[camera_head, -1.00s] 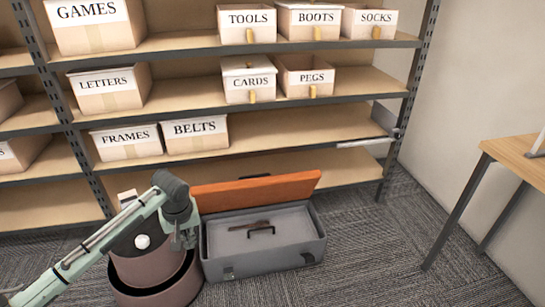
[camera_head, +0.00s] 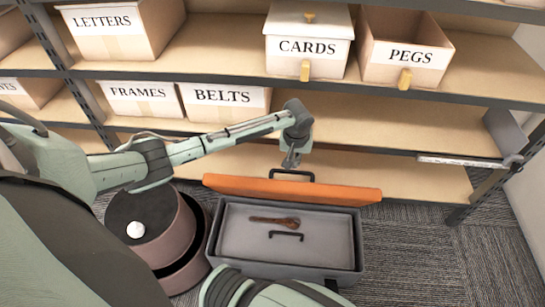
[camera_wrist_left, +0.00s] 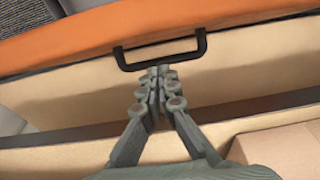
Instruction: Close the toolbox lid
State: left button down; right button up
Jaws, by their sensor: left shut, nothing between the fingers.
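The grey toolbox (camera_head: 340,282) sits on the carpet with its orange lid (camera_head: 325,194) standing open at the back. A black handle (camera_head: 293,174) is on the lid's upper edge; it also shows in the wrist view (camera_wrist_left: 160,62). My left gripper (camera_head: 290,163) is shut and empty, pointing down just above the lid handle in the head view. In the wrist view, its fingertips (camera_wrist_left: 158,72) are close to the handle, on its shelf side; contact cannot be told. My right gripper is not in view.
Inside the toolbox is a grey tray with a brown tool (camera_head: 275,220) and a black handle (camera_head: 287,236). A round dark-pink bin (camera_head: 178,252) stands close at left. Shelves (camera_head: 370,168) with labelled boxes are behind the lid. Carpet (camera_head: 425,262) at right is clear.

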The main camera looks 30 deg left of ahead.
aim_at(291, 184)
pick_arm(q)
jog(key=shift+s+d+f+p, duration=0.35)
jog(key=shift+s+d+f, duration=0.2)
jog(key=shift+s, duration=0.05)
jog(key=shift+s+d+f, duration=0.25)
jog(key=shift+s, duration=0.4)
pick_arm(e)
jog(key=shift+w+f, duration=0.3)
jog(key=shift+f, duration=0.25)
pick_arm(q)
jog(key=shift+f, duration=0.1)
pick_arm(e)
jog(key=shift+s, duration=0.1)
